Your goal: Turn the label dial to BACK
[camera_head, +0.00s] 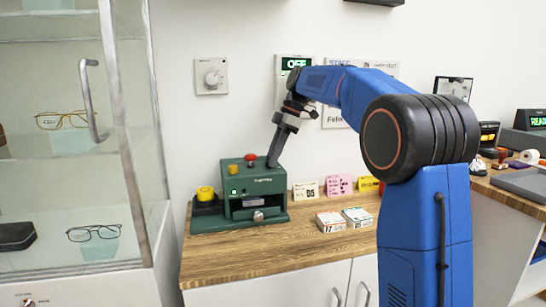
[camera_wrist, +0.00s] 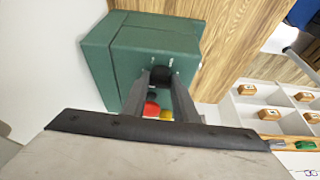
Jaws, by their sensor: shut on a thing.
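The green label machine (camera_head: 255,185) stands on the wooden counter against the wall. It also shows in the wrist view (camera_wrist: 125,50). My gripper (camera_head: 272,163) reaches down onto the right part of its top. In the wrist view my gripper (camera_wrist: 162,84) is shut on a small black dial (camera_wrist: 161,75) with short white marks around it. The dial is hidden behind the fingers in the head view. I cannot read the marks or tell which one the dial points to. A red button (camera_head: 251,157) sits on the machine's top, left of my gripper.
A yellow button on a black box (camera_head: 205,200) stands left of the machine. Small cards (camera_head: 305,189) and two flat boxes (camera_head: 330,222) are to its right. A glass display case (camera_head: 75,140) stands at the left. A wall knob (camera_head: 211,77) is above. The counter front is clear.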

